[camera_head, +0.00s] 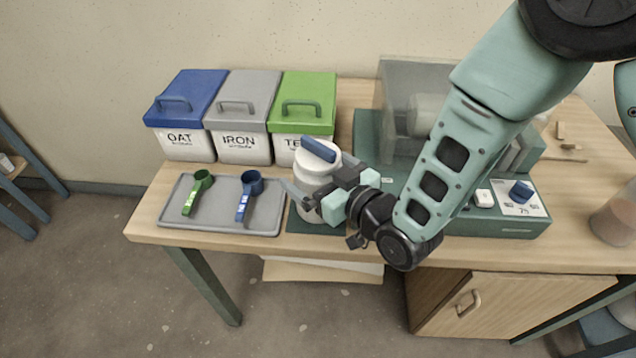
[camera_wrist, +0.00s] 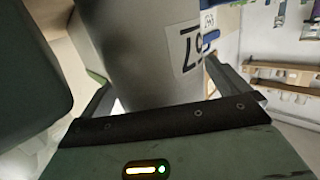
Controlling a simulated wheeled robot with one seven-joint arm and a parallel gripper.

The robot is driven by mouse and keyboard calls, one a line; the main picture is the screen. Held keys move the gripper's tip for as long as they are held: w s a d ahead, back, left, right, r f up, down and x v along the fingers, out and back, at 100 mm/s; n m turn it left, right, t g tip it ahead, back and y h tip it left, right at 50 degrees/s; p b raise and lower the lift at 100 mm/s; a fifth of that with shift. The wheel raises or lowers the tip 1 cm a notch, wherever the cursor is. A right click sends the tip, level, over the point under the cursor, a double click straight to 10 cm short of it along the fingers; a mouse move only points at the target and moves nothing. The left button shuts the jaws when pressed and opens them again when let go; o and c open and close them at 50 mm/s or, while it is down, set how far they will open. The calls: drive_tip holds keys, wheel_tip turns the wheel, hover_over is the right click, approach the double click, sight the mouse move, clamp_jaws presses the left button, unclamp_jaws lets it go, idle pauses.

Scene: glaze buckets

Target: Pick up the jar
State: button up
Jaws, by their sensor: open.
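The jar (camera_head: 313,160) is white with a blue bar on its lid. It stands upright on a dark green mat (camera_head: 312,226) near the front of the table. My gripper (camera_head: 306,196) is at the jar's front side, with its fingers reaching around the body. In the wrist view the jar's body (camera_wrist: 140,50) fills the space between the two open fingers (camera_wrist: 155,98), and a label with dark print shows on it. Whether either finger touches the jar cannot be told. The gripper hides part of the jar's lower body in the head view.
A grey tray (camera_head: 215,227) with a green scoop (camera_head: 198,190) and a blue scoop (camera_head: 248,194) lies left of the jar. Lidded buckets, blue (camera_head: 186,110), grey (camera_head: 238,112) and green (camera_head: 303,108), stand behind. A green machine (camera_head: 490,218) with a clear cover is close on the right.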

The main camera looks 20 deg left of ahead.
sight(318, 143)
drive_tip(key=c, duration=1)
drive_tip(key=shift+r, duration=0.15)
drive_tip(key=shift+c, duration=1)
drive_tip(key=shift+r, duration=0.1)
wheel_tip(318, 143, up, 10)
drive_tip(key=shift+f, duration=0.25)
drive_tip(key=shift+r+p, duration=1.25)
drive_tip(key=shift+r, duration=1.95)
